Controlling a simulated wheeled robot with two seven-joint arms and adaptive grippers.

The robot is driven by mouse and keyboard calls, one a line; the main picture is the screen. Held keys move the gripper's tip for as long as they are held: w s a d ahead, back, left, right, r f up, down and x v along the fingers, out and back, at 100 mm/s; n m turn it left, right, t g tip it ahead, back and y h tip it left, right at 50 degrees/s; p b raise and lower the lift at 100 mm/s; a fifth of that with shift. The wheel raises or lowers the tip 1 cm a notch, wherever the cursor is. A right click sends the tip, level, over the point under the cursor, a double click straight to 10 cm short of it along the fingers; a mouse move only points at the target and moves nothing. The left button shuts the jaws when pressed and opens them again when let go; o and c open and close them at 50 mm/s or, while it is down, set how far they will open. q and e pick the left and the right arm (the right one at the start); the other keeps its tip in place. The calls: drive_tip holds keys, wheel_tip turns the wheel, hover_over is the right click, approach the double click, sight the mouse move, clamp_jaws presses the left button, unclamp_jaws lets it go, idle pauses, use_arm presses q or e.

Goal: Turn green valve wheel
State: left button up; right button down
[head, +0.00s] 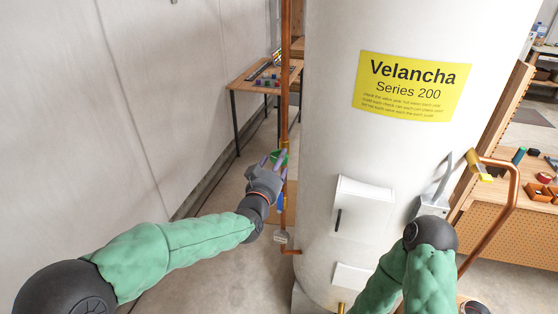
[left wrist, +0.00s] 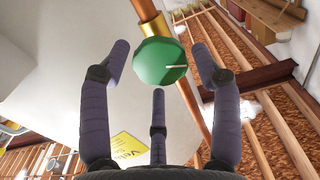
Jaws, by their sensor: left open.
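The green valve wheel (head: 279,156) is on a vertical copper pipe beside a white tank. In the left wrist view, the wheel (left wrist: 160,62) is a round green knob with a small pale mark, below a brass fitting. My left gripper (head: 274,160) is at the wheel, its purple fingers open. In the left wrist view, the fingers of my left gripper (left wrist: 159,74) spread around the wheel, with visible gaps at both sides. I cannot tell how far the wheel sits between them.
The white tank (head: 335,110) with a yellow label (head: 415,86) stands right of the pipe (head: 285,70). A blue part (head: 280,203) is lower on the pipe. A small table (head: 245,85) stands behind. A bent copper pipe (head: 514,190) and workbench (head: 500,225) are at right.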

use_arm(q)
drive_tip(key=shift+b+v, duration=0.35)
drive_tip(key=shift+v, duration=1.75)
